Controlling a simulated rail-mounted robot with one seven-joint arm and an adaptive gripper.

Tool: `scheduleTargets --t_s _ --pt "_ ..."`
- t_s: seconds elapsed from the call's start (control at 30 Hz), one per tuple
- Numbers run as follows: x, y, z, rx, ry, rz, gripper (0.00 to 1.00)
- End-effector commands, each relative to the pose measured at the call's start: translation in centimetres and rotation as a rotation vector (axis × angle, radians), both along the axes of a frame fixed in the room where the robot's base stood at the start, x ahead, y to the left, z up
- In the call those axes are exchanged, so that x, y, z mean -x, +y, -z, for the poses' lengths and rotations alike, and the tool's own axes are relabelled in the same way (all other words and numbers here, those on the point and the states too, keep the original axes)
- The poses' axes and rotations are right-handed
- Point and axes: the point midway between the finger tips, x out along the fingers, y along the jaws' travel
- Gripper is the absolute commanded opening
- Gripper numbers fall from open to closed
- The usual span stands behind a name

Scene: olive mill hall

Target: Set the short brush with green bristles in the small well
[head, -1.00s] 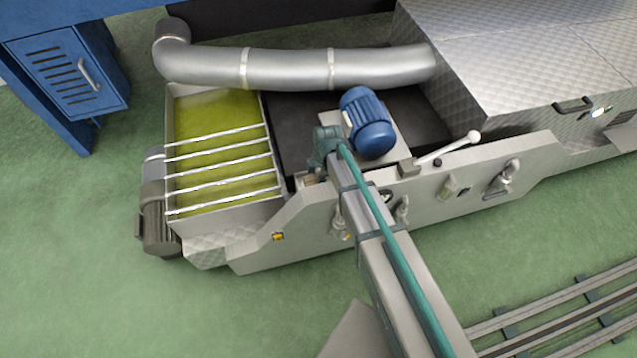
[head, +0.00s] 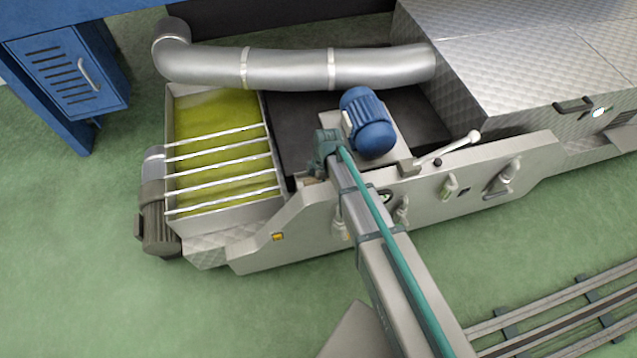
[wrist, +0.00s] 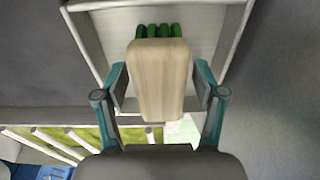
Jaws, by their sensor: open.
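The short brush, with a pale wooden body (wrist: 160,85) and green bristles (wrist: 158,31), is in the wrist view with its bristles pointing up the picture. It is over or inside a small, pale, straight-walled well (wrist: 105,48); I cannot tell whether it rests on the floor of it. My gripper (wrist: 161,76) is open, with one teal finger on each side of the wooden body and narrow gaps beside it. In the head view my arm's end is beside the blue motor, and hides the gripper, brush and well too much to make out.
A blue motor (head: 368,122) stands just right of my arm's end. A tank of yellow-green paste (head: 205,115) with metal bars is to the left. A silver duct (head: 290,68) runs behind, and a white-knobbed lever (head: 455,145) juts out to the right.

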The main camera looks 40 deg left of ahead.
Motion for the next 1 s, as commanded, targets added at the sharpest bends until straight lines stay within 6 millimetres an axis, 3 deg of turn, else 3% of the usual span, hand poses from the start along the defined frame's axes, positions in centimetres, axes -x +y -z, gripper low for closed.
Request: scheduleTargets --t_s 0.17,0.7,1.0 --pt "-0.1 -0.1 -1.4 -0.002 -0.001 0.000 0.70" --pt "-1.0 -0.8 -10.7 -0.002 -0.001 0.000 0.70" --pt "-1.1 -0.9 -12.2 0.000 0.000 0.000 0.70"
